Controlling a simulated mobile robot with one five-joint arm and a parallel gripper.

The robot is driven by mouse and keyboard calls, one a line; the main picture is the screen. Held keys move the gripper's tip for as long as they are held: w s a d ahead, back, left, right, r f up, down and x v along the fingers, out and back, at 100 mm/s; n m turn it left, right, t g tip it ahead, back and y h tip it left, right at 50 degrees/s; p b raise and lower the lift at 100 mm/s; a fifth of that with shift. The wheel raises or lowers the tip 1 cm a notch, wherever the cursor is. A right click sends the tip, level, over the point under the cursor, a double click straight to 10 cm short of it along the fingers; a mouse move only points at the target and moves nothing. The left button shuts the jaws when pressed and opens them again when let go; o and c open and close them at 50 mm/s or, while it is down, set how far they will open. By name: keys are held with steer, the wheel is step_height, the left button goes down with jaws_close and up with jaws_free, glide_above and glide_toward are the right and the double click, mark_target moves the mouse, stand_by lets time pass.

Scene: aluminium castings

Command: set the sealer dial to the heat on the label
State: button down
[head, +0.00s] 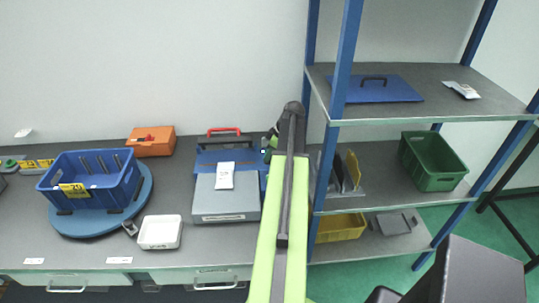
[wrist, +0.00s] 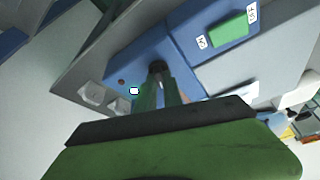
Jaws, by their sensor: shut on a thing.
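The sealer (head: 205,163) stands on the bench in the head view, a blue body with a black and red handle and a grey front. A white packet (head: 224,175) lies on it; its print is too small to read. In the wrist view my gripper (wrist: 159,84) points at the sealer's blue panel (wrist: 192,58), with its fingers shut on the dark dial (wrist: 157,67). The dial's pointer and scale cannot be made out. In the head view my arm hides most of the dial area.
A blue crate (head: 62,203) sits on a round blue turntable (head: 83,228) at left. An orange case (head: 151,141) and a white tray (head: 160,232) are on the bench. The blue-post shelf (head: 338,60) stands close right of my arm. A green switch (wrist: 228,30) is on the panel.

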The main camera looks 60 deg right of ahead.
steer(key=shift+d, duration=0.2)
steer(key=shift+a, duration=0.1)
steer(key=shift+m, duration=0.3)
steer(key=m, duration=0.1)
steer(key=m+h, duration=0.1)
steer(key=shift+a+m, duration=0.25)
steer(key=shift+m, duration=0.15)
steer(key=m+h, duration=0.2)
steer(key=m, duration=0.3)
steer(key=shift+a, duration=0.1)
steer(key=m, duration=0.2)
steer(key=m+g+h, duration=0.1)
steer(key=m, duration=0.2)
steer(key=shift+w+a+g+h, duration=0.1)
steer(key=shift+w+g+h, duration=0.05)
steer(key=shift+g+h, duration=0.15)
steer(key=shift+m+g+h, duration=0.3)
steer(key=shift+m+g, duration=0.4)
steer(key=shift+m, duration=1.5)
steer(key=shift+a, duration=0.1)
